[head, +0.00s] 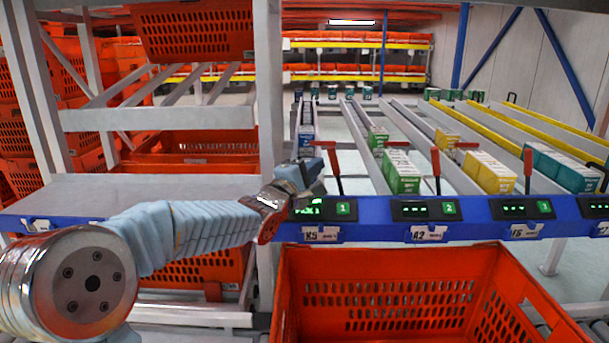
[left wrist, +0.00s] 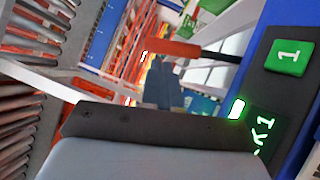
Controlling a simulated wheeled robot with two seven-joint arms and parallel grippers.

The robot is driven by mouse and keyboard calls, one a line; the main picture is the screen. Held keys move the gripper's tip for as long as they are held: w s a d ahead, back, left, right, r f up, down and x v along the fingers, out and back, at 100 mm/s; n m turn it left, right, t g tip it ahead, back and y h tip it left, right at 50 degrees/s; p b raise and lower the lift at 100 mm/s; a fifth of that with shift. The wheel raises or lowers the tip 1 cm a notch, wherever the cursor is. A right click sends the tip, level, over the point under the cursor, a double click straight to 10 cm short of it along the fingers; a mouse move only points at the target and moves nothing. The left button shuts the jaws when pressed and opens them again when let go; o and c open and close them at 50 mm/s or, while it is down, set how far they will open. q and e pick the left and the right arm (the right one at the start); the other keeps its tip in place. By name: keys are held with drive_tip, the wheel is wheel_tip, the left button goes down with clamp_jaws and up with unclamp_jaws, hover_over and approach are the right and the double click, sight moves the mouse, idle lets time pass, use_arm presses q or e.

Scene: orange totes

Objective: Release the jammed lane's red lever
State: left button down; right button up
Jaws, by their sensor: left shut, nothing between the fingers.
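My left gripper (head: 316,178) is shut and empty, beside the red lever (head: 334,162) of the leftmost lane, above the panel marked 1. In the left wrist view, the closed fingers (left wrist: 166,82) lie just below the red handle (left wrist: 172,49) in the picture; I cannot tell whether they touch. The lever's dark rod runs right from the handle. Lane 1's display (head: 308,208) shows bright green characters, unlike the dots on display 2 (head: 413,210) and display 3 (head: 512,209). Red levers also stand at lane 2 (head: 435,162) and lane 3 (head: 528,162). My right gripper is out of view.
An empty orange tote (head: 390,263) sits below the blue front rail (head: 372,233). Lanes hold blue boxes (head: 306,139), green boxes (head: 401,172), yellow boxes (head: 489,172) and teal boxes (head: 561,167). A grey post (head: 267,90) stands left of the lanes, behind my left forearm.

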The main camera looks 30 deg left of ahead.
use_arm(q)
drive_tip(key=shift+w+r, duration=0.15)
drive_tip(key=shift+w, duration=0.75)
drive_tip(key=shift+d+r, duration=0.1)
